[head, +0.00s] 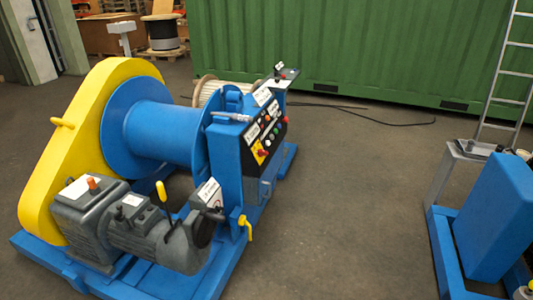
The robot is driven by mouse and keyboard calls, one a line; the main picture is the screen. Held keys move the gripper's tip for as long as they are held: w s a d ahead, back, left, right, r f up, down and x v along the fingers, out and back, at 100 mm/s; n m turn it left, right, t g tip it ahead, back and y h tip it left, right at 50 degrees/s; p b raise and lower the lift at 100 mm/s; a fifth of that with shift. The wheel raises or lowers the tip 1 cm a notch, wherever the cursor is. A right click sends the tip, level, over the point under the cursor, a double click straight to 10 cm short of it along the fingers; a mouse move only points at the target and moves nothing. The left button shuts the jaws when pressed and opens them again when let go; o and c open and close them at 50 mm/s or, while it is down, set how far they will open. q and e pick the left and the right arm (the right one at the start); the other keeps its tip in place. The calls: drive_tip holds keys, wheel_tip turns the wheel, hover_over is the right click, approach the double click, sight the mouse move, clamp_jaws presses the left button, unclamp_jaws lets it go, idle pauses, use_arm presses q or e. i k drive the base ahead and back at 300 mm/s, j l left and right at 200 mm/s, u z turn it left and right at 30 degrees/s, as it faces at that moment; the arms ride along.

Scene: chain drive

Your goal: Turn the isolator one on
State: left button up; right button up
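A blue winch with a yellow chain guard (75,150) stands on the floor at left. A black control panel (270,128) is on its right side, facing right. The panel carries several small knobs and buttons, with a red knob on a yellow plate (261,152) near its lower left corner. This looks like an isolator switch, but its label and its position are too small to read. A second small box with a lever (284,74) sits at the panel's far end. Neither of my grippers is in view.
A grey motor (160,235) with a yellow lever (162,192) and a yellow handle (246,228) stick out at the winch's near side. Another blue machine (497,220) and a ladder (497,75) stand at right. The floor between (355,210) is clear. A green container (370,45) closes the back.

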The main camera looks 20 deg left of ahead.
sight(262, 152)
drive_tip(key=i+u, duration=0.1)
drive_tip(key=u, duration=0.65)
